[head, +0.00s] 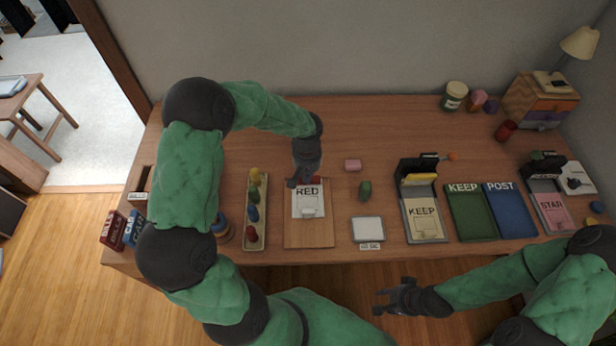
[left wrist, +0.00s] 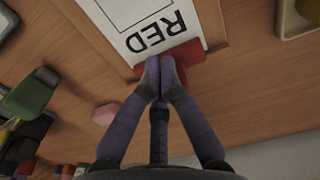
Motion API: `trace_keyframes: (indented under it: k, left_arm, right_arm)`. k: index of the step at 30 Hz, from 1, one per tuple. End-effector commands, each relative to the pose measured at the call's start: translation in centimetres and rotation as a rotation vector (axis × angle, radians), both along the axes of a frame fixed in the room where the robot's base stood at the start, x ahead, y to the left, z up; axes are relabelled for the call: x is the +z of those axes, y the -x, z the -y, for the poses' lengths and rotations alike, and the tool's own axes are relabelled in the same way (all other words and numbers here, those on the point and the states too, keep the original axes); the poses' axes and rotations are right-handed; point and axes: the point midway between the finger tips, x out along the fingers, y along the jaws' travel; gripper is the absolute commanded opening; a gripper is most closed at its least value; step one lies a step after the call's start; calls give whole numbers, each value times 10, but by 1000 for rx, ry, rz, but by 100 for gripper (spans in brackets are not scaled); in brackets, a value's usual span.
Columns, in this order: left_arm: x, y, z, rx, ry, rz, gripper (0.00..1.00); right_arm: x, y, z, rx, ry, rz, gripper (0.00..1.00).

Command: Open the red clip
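A clipboard (head: 322,235) lies on the desk with a white sheet marked RED (head: 308,204) on it. The red clip (head: 315,180) is at the sheet's top edge, partly hidden by my left gripper (head: 298,182). In the left wrist view the red clip (left wrist: 190,55) shows on both sides of my left gripper (left wrist: 160,66). Its two fingertips are together over the clip's middle; I see nothing between them, and contact with the clip is unclear. My right gripper (head: 382,302) is open and empty, in front of the desk's near edge.
A tray of colored pegs (head: 254,235) stands left of the clipboard. A pink block (head: 352,165), a green object (head: 365,190) and a pale pad (head: 368,229) lie to its right. Beyond are a KEEP clipboard (head: 424,222), green tray (head: 467,214) and blue tray (head: 511,212).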

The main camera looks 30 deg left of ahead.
Motion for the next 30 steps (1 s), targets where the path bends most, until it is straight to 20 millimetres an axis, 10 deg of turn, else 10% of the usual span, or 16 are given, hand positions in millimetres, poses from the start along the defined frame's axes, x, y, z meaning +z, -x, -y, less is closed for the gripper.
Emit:
trace_keyframes:
  k: [30]
  left_arm:
    - [0, -16, -10, 0, -1, 1, 0]
  right_arm:
    - [0, 0, 0, 0, 0, 0, 40]
